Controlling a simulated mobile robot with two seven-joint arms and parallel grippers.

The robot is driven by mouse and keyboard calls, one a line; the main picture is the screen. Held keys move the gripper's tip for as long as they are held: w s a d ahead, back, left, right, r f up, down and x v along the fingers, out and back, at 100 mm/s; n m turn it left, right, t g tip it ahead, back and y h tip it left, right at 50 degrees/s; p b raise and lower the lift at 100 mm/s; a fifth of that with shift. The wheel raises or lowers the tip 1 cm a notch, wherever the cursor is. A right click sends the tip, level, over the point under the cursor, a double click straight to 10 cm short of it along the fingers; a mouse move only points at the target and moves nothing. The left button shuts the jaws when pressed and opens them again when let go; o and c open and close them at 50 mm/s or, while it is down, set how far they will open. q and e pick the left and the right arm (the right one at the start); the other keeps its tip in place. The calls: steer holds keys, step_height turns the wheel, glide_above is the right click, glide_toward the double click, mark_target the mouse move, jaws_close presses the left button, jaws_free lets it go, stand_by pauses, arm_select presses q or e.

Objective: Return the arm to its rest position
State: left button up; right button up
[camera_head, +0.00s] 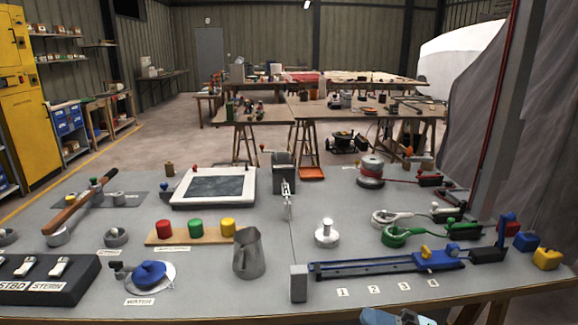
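A small part of my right arm or gripper (398,317), pale grey-blue, shows at the bottom edge of the head view. It is in front of the table's front edge, apart from everything on the table. Most of it is cut off by the picture edge, so its fingers cannot be made out. My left arm and gripper are not in view. No gripper shows over the grey worktable (200,302).
The table holds a metal jug (248,253), a blue rail device (385,263), a framed dark panel (214,187), red, green and yellow cylinders on a board (190,239), a lever with a wooden handle (72,207) and a black switch box (45,283).

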steer(key=s+d+f+m+t+h, duration=0.1)
steer(key=d+f+m+t+h, duration=0.2)
steer(key=f+m+t+h, duration=0.55)
steer(key=d+f+m+t+h, duration=0.2)
steer(key=f+m+h, duration=0.25)
steer(key=m, duration=0.95)
steer(key=s+f+m+g+h, duration=0.3)
steer(key=s+f+m+g, duration=0.2)
steer(key=s+f, duration=0.5)
arm_select(q)
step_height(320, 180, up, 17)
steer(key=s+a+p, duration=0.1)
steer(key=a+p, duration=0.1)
steer(key=p, duration=2.5)
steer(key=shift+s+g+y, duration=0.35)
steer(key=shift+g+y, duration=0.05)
arm_select(e)
step_height(320, 180, up, 16)
steer(key=d+g+h, duration=0.1)
steer(key=d, duration=0.1)
steer(key=shift+s+d+f, duration=0.2)
steer(key=shift+s+d, duration=0.15)
steer(key=shift+s, duration=0.05)
